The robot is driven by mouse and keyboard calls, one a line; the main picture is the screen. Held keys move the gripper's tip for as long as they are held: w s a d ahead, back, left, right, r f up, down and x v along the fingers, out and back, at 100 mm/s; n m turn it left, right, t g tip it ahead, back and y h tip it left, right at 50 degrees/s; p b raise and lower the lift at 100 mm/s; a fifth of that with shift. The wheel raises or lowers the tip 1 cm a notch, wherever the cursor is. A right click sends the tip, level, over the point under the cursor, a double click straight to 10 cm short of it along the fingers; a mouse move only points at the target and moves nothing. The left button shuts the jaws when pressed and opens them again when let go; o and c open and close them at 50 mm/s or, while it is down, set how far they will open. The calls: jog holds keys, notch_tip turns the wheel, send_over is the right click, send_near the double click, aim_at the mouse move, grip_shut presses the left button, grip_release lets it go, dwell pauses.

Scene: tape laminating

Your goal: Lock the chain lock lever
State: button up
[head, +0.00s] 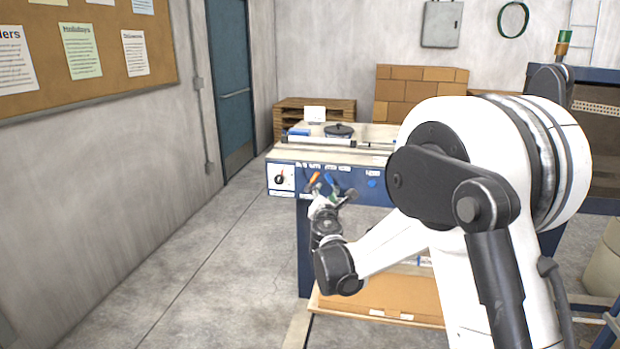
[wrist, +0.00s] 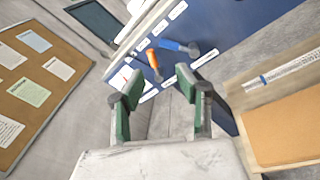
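The blue machine panel (wrist: 215,30) has an orange lever (wrist: 153,60) and a blue lever (wrist: 178,47) side by side, with white labels too small to read. I cannot tell which is the chain lock lever. In the head view the orange lever (head: 315,179) and the blue lever (head: 329,179) are on the machine's front. My gripper (wrist: 160,78) is open and empty, its green-padded fingers pointing toward the levers. The orange lever's end shows between and beyond the fingertips; the blue lever lies just beyond the right fingertip. No contact is visible. In the head view my wrist partly covers the panel.
A white plate with a rotary switch (head: 281,178) is at the panel's left end, and a blue knob (head: 372,183) is to the right. A cardboard box (head: 385,294) sits below the machine. The floor (head: 225,265) to the left is clear up to the wall.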

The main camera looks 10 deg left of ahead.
aim_at(315, 178)
jog(key=shift+n+y, duration=0.6)
jog(key=shift+n, duration=0.3)
jog(key=w+a, duration=0.1)
jog(key=w, duration=0.3)
jog(key=w+a+f+p, duration=0.1)
jog(key=w+a, duration=0.1)
jog(key=w, duration=0.3)
jog(key=w+a, duration=0.1)
jog(key=w, duration=0.4)
jog(key=shift+a+f, duration=0.15)
jog(key=shift+f, duration=0.05)
grip_shut()
